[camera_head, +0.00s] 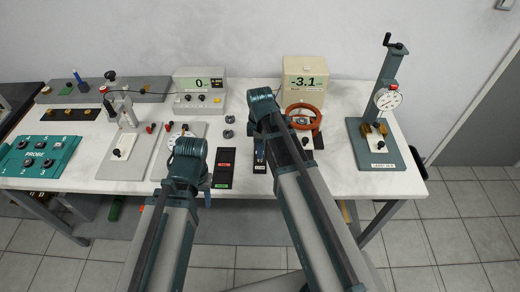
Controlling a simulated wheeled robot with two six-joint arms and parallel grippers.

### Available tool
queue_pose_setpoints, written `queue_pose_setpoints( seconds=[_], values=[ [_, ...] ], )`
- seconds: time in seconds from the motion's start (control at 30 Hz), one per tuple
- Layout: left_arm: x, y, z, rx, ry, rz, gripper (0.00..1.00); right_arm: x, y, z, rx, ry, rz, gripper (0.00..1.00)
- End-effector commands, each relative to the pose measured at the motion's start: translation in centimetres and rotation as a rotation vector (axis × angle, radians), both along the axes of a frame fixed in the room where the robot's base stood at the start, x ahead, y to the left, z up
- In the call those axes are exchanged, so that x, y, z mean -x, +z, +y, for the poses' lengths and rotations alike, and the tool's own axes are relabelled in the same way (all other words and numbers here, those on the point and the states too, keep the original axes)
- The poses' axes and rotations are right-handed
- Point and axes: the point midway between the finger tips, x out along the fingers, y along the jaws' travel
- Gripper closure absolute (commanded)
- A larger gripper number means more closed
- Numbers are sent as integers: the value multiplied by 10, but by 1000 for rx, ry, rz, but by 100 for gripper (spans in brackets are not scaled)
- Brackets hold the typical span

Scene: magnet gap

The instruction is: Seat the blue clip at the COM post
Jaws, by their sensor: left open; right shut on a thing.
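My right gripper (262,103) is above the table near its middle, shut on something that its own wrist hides. My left gripper (188,163) is open over the front of the table; its fingertips are mostly hidden. A dark narrow block (259,158) with some blue and a pale label stands just below my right wrist, partly covered by my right arm. I cannot tell which post is COM, and I cannot make out the blue clip for certain. A black block (224,167) with a red and a green label lies between the two arms.
A meter reading 0 (199,83) and one reading -3.1 (305,82) stand at the back. An orange ring (303,117) is right of my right wrist. A dial stand (389,128) is at the right, a teal probe panel (38,156) at the left.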

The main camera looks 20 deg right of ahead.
Motion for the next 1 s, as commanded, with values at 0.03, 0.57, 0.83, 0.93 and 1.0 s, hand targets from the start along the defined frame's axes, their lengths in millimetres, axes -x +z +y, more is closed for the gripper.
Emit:
queue_pose_setpoints(
  seconds=[0.03,0.57,0.83,0.93,1.0],
  values=[
    [0,-3,0,0,0,0,50,0,-3,0,0,0,0,100],
    [0,-10,0,0,0,0,50,0,-10,0,0,0,0,47],
    [0,-10,0,0,0,0,50,0,-10,0,0,0,0,43],
    [0,-9,0,0,0,0,50,0,-9,0,0,0,0,43],
    [0,-7,0,0,0,0,50,0,-7,0,0,0,0,43]
  ],
)
